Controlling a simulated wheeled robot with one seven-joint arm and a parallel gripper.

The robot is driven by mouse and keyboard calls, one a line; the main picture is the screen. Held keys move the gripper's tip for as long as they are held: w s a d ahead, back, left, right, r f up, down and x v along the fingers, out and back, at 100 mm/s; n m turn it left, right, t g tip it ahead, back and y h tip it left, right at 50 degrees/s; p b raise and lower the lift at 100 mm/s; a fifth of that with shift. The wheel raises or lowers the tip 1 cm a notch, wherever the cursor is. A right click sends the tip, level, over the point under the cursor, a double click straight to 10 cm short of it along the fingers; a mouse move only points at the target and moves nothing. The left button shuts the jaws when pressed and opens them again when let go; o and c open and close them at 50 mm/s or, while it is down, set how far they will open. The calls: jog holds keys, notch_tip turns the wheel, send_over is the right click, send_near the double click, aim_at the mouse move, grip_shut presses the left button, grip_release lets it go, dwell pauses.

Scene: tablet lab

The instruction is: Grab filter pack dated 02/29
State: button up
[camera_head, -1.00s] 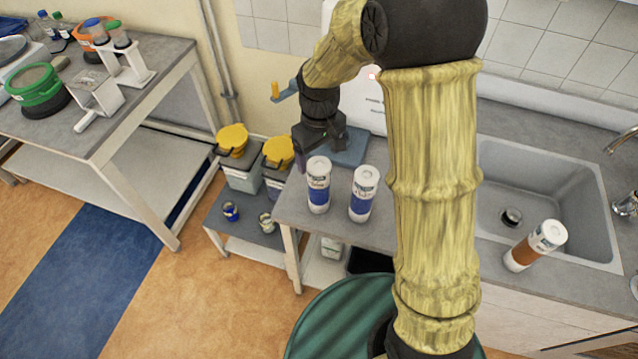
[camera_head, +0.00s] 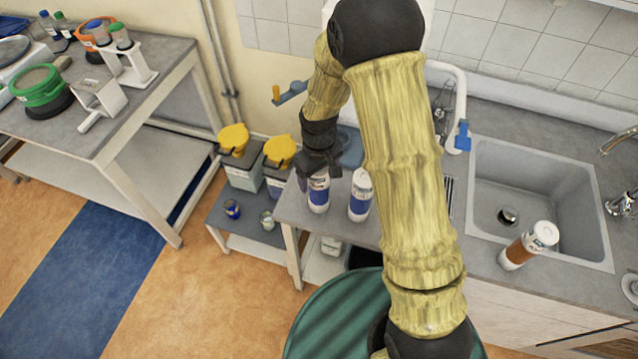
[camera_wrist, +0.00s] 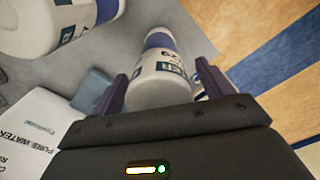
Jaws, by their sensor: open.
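Two white filter packs with blue bands stand upright on the counter in the head view: a left one (camera_head: 318,194) and a right one (camera_head: 360,198). My gripper (camera_head: 319,168) is open at the top of the left pack. In the wrist view that pack (camera_wrist: 160,82) is between the two purple fingers. Its label is partly visible, ending in "ER" with a date below whose end looks like a 9; the full date is cut off. The other pack (camera_wrist: 60,20) lies outside the fingers at upper left. A white pack with an orange band (camera_head: 525,247) stands by the sink.
A sink (camera_head: 540,205) is at the right. A sheet or box marked "PURE WATER" (camera_wrist: 35,130) shows in the wrist view. Yellow-lidded containers (camera_head: 235,165) stand on a low shelf left of the counter. The floor at left is clear.

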jog(key=shift+f, duration=0.85)
jog(key=c, duration=1.4)
jog(key=shift+r, duration=0.15)
notch_tip(320, 180, up, 10)
jog(key=b, duration=0.2)
jog(key=shift+b, duration=0.3)
